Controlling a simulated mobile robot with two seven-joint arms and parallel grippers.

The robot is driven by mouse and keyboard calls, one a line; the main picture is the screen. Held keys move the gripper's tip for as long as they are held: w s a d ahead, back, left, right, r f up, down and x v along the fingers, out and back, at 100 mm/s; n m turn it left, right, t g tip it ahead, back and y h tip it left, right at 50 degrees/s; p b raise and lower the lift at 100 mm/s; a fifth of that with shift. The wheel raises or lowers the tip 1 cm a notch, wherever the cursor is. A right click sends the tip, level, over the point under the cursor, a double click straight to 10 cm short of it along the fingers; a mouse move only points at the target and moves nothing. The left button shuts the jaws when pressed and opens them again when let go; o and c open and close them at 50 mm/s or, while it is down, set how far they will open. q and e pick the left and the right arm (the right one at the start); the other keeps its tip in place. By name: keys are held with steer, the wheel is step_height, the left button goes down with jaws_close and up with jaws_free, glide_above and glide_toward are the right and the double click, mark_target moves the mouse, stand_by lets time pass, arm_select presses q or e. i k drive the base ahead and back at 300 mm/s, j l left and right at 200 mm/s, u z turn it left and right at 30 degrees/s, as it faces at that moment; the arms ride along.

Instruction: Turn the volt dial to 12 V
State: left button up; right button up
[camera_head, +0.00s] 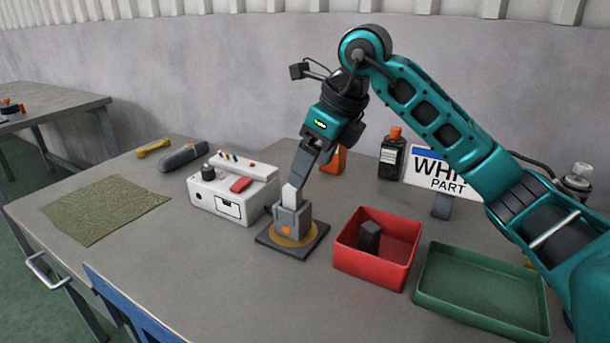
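A white box (233,199) stands on the table left of centre. It has a black knob (208,173) on its top left, which may be the volt dial, a red block or switch and small coloured parts on top. No volt markings can be read. My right gripper (292,188) comes down from the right arm, right of the white box and apart from the knob. Its fingertips are at the top of a grey post (291,219) with an orange mark, on a dark square plate with a yellow disc. Whether the fingers hold it is unclear. My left gripper is out of view.
A red bin (345,257) holding a dark block and a green tray (478,320) stand to the right. A green mat (100,207) lies at left. Bottles and a sign (440,173) stand at the back. The front middle of the table is clear.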

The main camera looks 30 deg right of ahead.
mark_target(208, 170)
steer(key=k+j, duration=0.75)
steer(key=k, duration=0.1)
